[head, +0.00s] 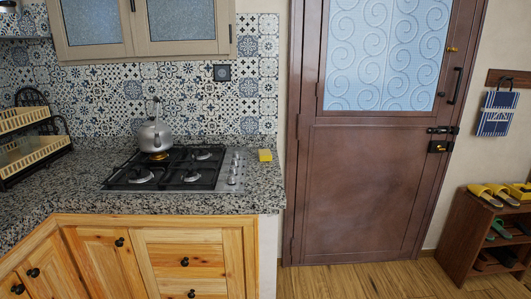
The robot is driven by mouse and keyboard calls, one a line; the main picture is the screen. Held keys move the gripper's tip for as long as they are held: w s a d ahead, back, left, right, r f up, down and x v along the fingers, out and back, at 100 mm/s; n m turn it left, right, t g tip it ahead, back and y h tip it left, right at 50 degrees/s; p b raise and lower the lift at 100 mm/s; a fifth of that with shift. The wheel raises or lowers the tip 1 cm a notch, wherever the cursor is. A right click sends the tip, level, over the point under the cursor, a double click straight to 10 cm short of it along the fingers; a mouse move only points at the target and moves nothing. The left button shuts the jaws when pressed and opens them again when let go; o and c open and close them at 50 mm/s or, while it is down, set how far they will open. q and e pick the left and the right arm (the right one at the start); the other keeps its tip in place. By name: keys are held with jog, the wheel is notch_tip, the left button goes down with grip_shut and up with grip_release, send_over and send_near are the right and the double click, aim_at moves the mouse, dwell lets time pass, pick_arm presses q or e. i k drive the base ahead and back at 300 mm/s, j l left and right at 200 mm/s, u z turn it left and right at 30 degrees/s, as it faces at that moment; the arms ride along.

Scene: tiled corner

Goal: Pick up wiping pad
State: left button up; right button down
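A small yellow wiping pad (265,155) lies on the granite countertop (262,182), to the right of the gas stove and near the counter's right end. Nothing covers it in the head view. Neither my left gripper nor my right gripper shows in this view.
A gas stove (178,168) with a metal kettle (155,135) on a back burner stands left of the pad. A black rack (35,140) stands at the far left. Wooden drawers (185,262) are below. A brown door (365,190) and a shoe rack (468,240) stand at right.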

aim_at(264, 154)
jog(key=i+l+u, duration=0.1)
jog(key=i+l, duration=0.35)
jog(key=l, duration=0.25)
jog(key=i+l+u, duration=0.25)
jog(key=i+l, duration=0.2)
jog(key=l, duration=0.3)
jog(key=i+l+u, duration=0.1)
jog(key=l, duration=0.3)
jog(key=i, duration=0.1)
